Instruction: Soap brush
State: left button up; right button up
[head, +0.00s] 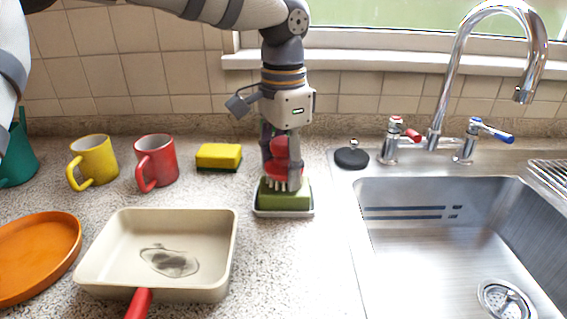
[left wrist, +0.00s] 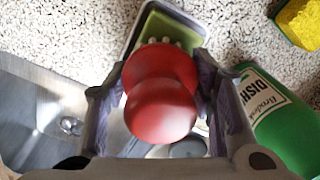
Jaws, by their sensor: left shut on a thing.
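My left gripper (head: 281,178) points straight down and is shut on the red-handled brush (head: 283,155). In the left wrist view the brush's round red knob (left wrist: 160,105) sits between the two fingers (left wrist: 160,88). The brush's pale bristles point down at the green soap block (head: 285,196) and appear to touch it. The soap lies in a shallow pale dish (head: 284,213) left of the sink. The soap (left wrist: 165,25) is partly hidden by the brush in the left wrist view. A cream pan (head: 225,235) with a dark stain inside stands on the counter at left. My right gripper is not in view.
A yellow sponge (head: 219,156), a red mug (head: 155,162) and a yellow mug (head: 92,162) stand behind the pan. An orange plate (head: 38,255) is at far left. The steel sink (head: 440,250) and tap are at right. A green soap bottle (left wrist: 285,125) shows in the left wrist view.

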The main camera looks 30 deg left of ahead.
aim_at(284, 140)
pick_arm(q)
jog(key=shift+f, duration=0.65)
dwell(1.2)
jog(key=shift+r, duration=3.6)
